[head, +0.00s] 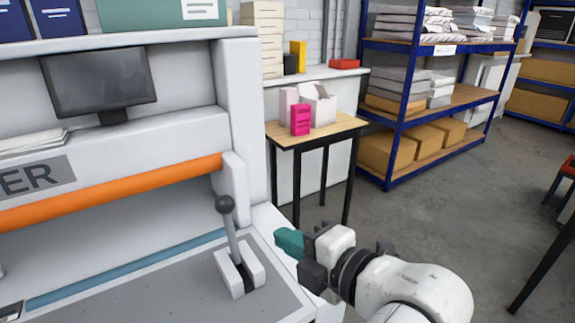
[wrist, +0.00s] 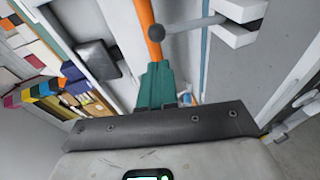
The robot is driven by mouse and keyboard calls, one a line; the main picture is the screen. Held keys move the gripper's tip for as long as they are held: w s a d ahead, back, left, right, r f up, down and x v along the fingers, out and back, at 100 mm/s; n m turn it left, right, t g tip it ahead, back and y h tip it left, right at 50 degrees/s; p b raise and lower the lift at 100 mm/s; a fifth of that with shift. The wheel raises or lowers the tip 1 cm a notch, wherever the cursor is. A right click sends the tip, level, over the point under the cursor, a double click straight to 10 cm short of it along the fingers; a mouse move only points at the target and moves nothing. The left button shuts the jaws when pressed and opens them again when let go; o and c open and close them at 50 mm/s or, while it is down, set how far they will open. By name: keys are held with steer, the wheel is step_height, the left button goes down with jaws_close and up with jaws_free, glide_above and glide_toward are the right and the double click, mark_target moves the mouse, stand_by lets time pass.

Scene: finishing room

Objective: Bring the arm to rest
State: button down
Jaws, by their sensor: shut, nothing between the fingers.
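My gripper (head: 281,240) has teal fingers and is shut with nothing between them. In the head view it points left, at the end of my white arm, which reaches in from the lower right. It is just right of a grey lever with a round knob (head: 225,204) on the machine, with a visible gap in the picture. In the wrist view the shut teal fingers (wrist: 155,82) point up the picture, and the lever knob (wrist: 155,33) shows beyond them.
The machine has an orange bar (head: 110,193), a monitor (head: 98,80) and a grey bed (head: 190,290). A small wooden table (head: 318,132) holds a pink box (head: 300,119) behind my gripper. A blue shelf rack (head: 462,97) stands farther back. Grey floor (head: 450,215) lies open to the right.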

steer(key=s+d+f+m+g+h, duration=0.2)
steer(key=s+d+f+m+h, duration=0.25)
steer(key=d+f+m, duration=0.55)
steer(key=s+d+f+m+g+h, duration=0.25)
steer(key=s+d+f+m, duration=0.3)
steer(key=f, duration=0.75)
steer(key=s+d+f+m+g+h, duration=0.2)
steer(key=s+d+f+m, duration=0.3)
steer(key=s, duration=0.4)
steer(key=s+d+f+m+g+h, duration=0.2)
steer(key=s+d+f+m, duration=0.3)
steer(key=s, duration=0.5)
steer(key=d+m+g, duration=0.1)
steer(key=d, duration=0.1)
steer(key=shift+s+d+f, duration=0.25)
steer(key=shift+d, duration=0.05)
